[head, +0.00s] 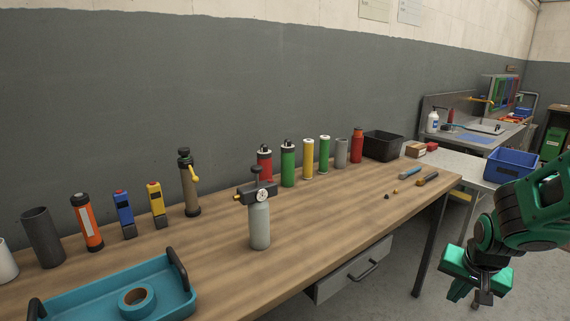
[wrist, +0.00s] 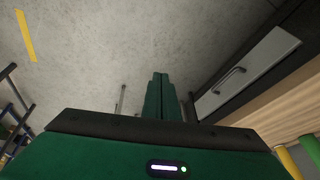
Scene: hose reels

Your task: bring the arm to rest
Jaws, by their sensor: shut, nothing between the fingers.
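My gripper (head: 478,297) is at the lower right of the head view, off the right end of the workbench and over the floor. It points down and is apart from everything around it. In the wrist view the two green fingers (wrist: 160,98) stand close together, shut, with nothing between them. Part of the fingers is hidden behind the gripper body in the head view.
The wooden workbench (head: 330,222) holds a teal tray (head: 175,305), a grey bottle with a gauge (head: 259,225), several coloured cylinders and a black bin (head: 383,146). A drawer (head: 352,272) hangs under it. A blue bin (head: 511,164) stands behind my arm. Grey floor (wrist: 100,50) lies below my gripper.

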